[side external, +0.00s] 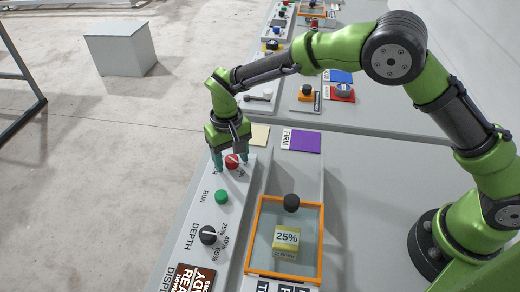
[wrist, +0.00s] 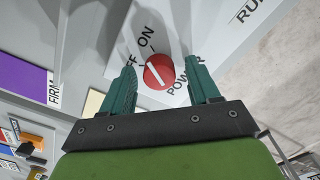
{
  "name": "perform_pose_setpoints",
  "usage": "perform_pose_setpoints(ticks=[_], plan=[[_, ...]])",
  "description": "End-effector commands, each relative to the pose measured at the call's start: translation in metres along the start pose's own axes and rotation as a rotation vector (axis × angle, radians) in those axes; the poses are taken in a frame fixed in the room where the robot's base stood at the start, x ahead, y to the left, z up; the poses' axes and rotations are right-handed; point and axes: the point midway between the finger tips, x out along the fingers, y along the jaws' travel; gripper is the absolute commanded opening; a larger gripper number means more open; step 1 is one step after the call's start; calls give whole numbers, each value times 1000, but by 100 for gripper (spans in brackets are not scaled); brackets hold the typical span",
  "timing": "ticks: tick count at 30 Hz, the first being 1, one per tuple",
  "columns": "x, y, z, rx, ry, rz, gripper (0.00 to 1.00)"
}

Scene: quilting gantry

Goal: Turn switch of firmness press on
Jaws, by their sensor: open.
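The firmness press's power switch (wrist: 159,72) is a round red knob with a white line on it. In the wrist view, ON, a partly hidden OFF and POWER are printed around it. The white line runs diagonally; which label it points to I cannot tell. The switch also shows in the side view (side external: 232,161), at the far end of the light grey control panel (side external: 196,238). My gripper (wrist: 167,82) is open, with its teal fingers on either side of the red knob. Whether they touch it I cannot tell. In the side view my gripper (side external: 231,167) points down over the switch.
A green RUN button (side external: 222,197) and a black DEPTH dial (side external: 208,235) sit along the same panel. Beside it, an orange-framed clear cover (side external: 319,245) has a black knob (side external: 291,202) and a 25% block (side external: 287,240). A purple FIRM swatch (side external: 305,141) lies behind.

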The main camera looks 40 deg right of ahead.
Motion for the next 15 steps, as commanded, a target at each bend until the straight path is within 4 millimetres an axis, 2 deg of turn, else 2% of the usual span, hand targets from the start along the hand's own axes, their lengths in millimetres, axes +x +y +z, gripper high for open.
perform_pose_setpoints(ticks=[5, 8, 15], plan=[[-4, 0, 0, -1, 1, 0, 61], [-15, 0, -1, -2, 3, -1, 61], [-70, -1, -1, -2, 6, -3, 61]])
